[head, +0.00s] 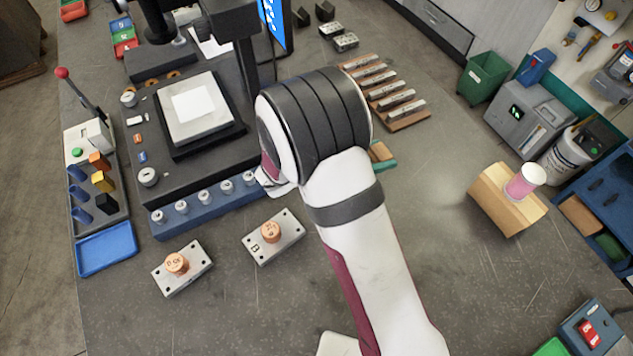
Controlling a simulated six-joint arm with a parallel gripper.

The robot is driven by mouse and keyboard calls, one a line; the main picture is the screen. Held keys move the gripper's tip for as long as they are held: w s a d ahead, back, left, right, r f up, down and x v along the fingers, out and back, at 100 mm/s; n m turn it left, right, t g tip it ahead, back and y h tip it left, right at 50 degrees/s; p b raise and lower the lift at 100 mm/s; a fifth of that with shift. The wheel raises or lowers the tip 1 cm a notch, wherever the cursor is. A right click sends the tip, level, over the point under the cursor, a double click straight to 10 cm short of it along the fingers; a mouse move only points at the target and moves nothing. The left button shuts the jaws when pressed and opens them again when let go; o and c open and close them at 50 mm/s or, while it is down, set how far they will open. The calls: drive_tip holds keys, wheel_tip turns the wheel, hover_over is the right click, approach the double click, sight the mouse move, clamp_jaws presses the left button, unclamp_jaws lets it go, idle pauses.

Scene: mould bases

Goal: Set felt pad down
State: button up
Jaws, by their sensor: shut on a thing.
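My arm's thick grey-banded wrist fills the middle of the head view and hides my gripper's jaws and whatever they hold. A small pale piece shows at the wrist's lower left edge; I cannot tell if it is part of my gripper or a held thing. A white square sheet (193,103) lies on the pale plate (203,128) of the black press at the upper left. I cannot tell whether this sheet is a felt pad. Two grey mould bases with copper round pieces stand on the bench, one at the left (197,277) and one nearer the wrist (290,243).
A blue rack (203,213) with several small metal pieces runs along the press front. A wooden rack (410,121) of metal bars lies right of the wrist. A cardboard piece with a pink roll (524,182) stands at right. The bench between is mostly clear.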

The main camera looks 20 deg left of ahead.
drive_tip(key=s+a+f, duration=0.1)
drive_tip(key=a+f, duration=0.1)
drive_tip(key=a, duration=0.2)
drive_tip(key=s+a+f, duration=0.1)
drive_tip(key=a+f, duration=0.1)
drive_tip(key=a, duration=0.2)
drive_tip(key=s+a+f, duration=0.1)
drive_tip(key=a+f, duration=0.1)
drive_tip(key=a, duration=0.2)
drive_tip(key=shift+s+a+f, duration=0.1)
drive_tip(key=shift+a+f, duration=0.2)
drive_tip(key=shift+a, duration=0.05)
drive_tip(key=shift+a+f, duration=0.2)
drive_tip(key=shift+f, duration=1.95)
drive_tip(key=shift+f, duration=0.1)
drive_tip(key=o, duration=1.1)
drive_tip(key=shift+c, duration=0.2)
